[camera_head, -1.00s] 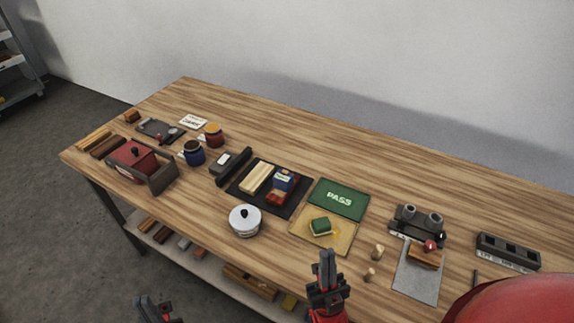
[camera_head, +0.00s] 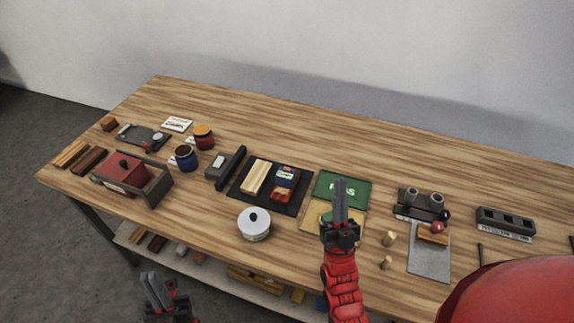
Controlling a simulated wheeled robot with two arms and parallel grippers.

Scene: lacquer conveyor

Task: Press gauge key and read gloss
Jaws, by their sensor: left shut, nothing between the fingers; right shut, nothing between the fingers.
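A small blue and red block-like device with a pale label (camera_head: 285,181) sits on a black mat (camera_head: 240,191), beside pale wooden strips. It may be the gauge; I cannot make out a key or a reading. My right gripper (camera_head: 341,188) is shut and empty, in front of the green PASS card (camera_head: 326,181) and the tan card (camera_head: 309,218), hiding part of both. It is right of the device and apart from it. My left gripper (camera_head: 150,276) is shut and empty, low in front of the table's front edge.
A white lidded pot (camera_head: 254,224) stands near the front edge. Wooden pegs (camera_head: 389,239) and a dark two-post fixture (camera_head: 423,205) are at right. The table's back strip is clear.

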